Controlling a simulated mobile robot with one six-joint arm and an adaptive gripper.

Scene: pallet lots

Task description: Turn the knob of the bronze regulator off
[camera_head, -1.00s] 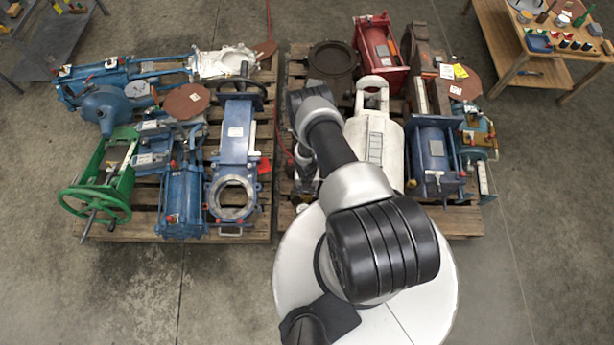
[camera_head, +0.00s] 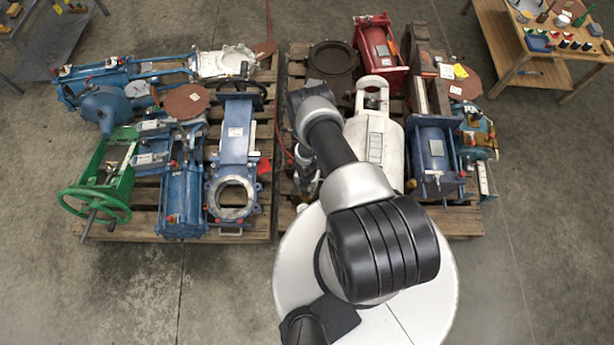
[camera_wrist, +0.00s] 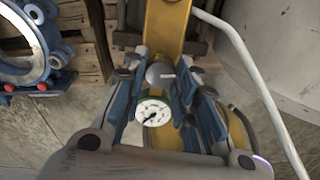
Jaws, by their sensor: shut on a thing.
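In the wrist view, the bronze regulator (camera_wrist: 168,138) shows as a yellow-bronze body below a round white gauge (camera_wrist: 153,112) with a dark needle. A small grey rounded knob (camera_wrist: 158,73) with a pale mark sits just above the gauge. My gripper (camera_wrist: 163,76) has its blue-padded fingers on both sides of the knob and is shut on it. The fingers cover part of the regulator's sides. In the head view my arm hides the gripper and most of the regulator.
A yellow bar (camera_wrist: 167,25) rises behind the knob, and a pale bent rod (camera_wrist: 245,60) runs close on the right.

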